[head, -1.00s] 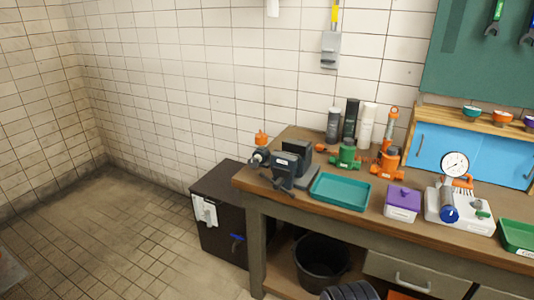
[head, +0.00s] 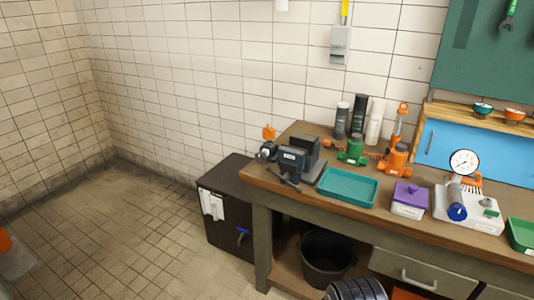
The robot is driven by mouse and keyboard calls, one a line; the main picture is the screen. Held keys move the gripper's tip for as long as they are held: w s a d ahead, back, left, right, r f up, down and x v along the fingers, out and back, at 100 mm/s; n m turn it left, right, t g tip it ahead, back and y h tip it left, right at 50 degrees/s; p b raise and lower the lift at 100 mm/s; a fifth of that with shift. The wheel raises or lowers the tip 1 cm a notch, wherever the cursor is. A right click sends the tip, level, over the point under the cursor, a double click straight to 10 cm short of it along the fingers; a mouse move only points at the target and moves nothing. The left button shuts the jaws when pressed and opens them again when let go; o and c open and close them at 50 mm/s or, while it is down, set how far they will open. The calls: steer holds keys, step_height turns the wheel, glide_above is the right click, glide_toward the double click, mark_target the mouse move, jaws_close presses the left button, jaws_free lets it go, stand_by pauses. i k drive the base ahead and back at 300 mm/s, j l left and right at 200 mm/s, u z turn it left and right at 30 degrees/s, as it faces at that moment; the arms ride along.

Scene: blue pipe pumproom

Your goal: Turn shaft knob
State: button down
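I cannot tell for sure which part is the shaft knob. An orange knob-like part (head: 268,131) stands at the bench's left end, behind the dark vise (head: 292,160). A round blue knob (head: 457,213) sits on the front of a white gauge unit (head: 470,207) at the right of the bench. The unit carries a round white dial (head: 464,162) and an orange part below it.
The wooden workbench (head: 400,222) carries a teal tray (head: 347,187), a purple-lidded box (head: 409,200), green and orange jacks, and upright cylinders. A dark cabinet (head: 228,236) and black bucket (head: 326,258) stand low.

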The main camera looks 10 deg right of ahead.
mark_target(259, 157)
steer(key=i+j+u, duration=0.25)
steer(key=i+l+u, duration=0.2)
steer(key=i+u, duration=0.2)
steer(key=i+l+u, duration=0.35)
steer(key=j, duration=0.1)
